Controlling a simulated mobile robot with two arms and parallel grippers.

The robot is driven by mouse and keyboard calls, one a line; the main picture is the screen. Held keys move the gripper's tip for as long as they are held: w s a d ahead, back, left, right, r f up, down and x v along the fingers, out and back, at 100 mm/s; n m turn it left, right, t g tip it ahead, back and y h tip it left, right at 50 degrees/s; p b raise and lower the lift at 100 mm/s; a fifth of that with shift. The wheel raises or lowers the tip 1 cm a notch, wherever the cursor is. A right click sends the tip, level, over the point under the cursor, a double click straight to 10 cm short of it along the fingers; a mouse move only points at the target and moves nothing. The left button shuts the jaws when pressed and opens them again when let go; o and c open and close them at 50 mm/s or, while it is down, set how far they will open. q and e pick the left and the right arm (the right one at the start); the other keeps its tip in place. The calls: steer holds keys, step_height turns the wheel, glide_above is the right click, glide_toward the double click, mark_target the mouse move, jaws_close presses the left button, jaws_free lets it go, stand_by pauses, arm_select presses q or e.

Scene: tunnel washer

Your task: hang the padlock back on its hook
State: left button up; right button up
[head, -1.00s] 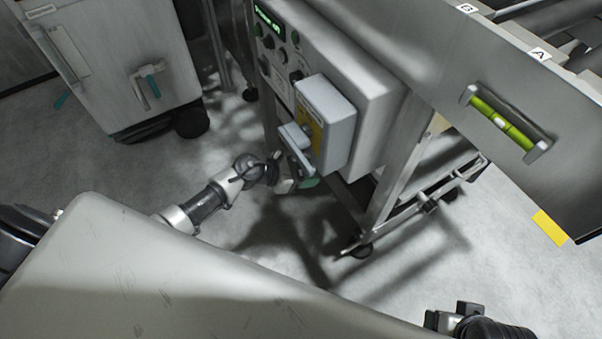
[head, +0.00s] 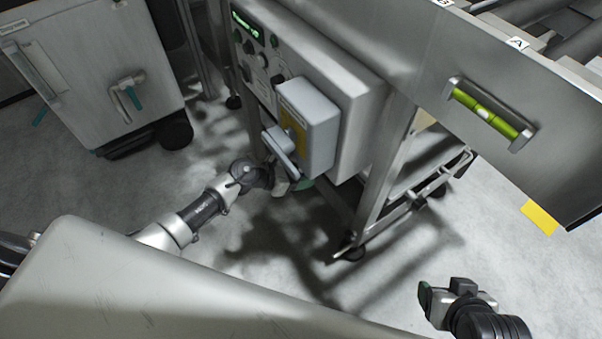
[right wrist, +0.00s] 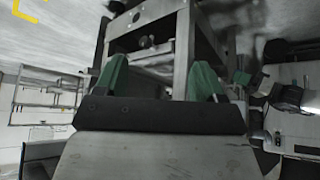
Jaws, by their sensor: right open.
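I cannot make out a padlock or its hook in either view. A grey switch box (head: 308,120) with a lever handle (head: 279,145) is on the front of the machine's control panel. My right gripper (head: 442,291) is at the lower right of the head view, above the floor and away from the machine. In the right wrist view its green fingers (right wrist: 158,80) are spread, with nothing between them.
The control panel (head: 262,60) is on a metal leg frame (head: 378,185). A green level vial (head: 488,112) is on the machine's side, above a yellow floor mark (head: 540,217). A grey cabinet (head: 95,70) with a handle stands at the left. Floor between is clear.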

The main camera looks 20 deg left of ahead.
arm_select(q)
steer(key=shift+w+d+f+b, duration=0.1)
steer(key=shift+w+f+b, duration=0.05)
steer(key=shift+f+b, duration=0.15)
arm_select(e)
steer(key=shift+w+a+r+t, duration=0.25)
steer(key=shift+w+t, duration=0.15)
steer(key=shift+w, duration=0.15)
steer(key=shift+w+a+r+t, duration=0.2)
steer(key=shift+w+t, duration=0.2)
steer(key=shift+w, duration=0.15)
arm_select(q)
steer(key=o, duration=1)
steer(key=shift+s+a+r, duration=0.2)
steer(key=shift+a, duration=0.1)
steer(key=p+v, duration=0.1)
steer(key=v, duration=0.9)
steer(key=shift+s+p, duration=0.1)
steer(key=shift+p, duration=0.2)
arm_select(e)
steer(key=s+d+f+g, duration=0.1)
steer(key=s+d+g, duration=0.1)
steer(key=s+g, duration=0.2)
steer(key=shift+s+f+h, duration=0.3)
steer(key=shift+s+f, duration=0.05)
steer(key=shift+s, duration=0.55)
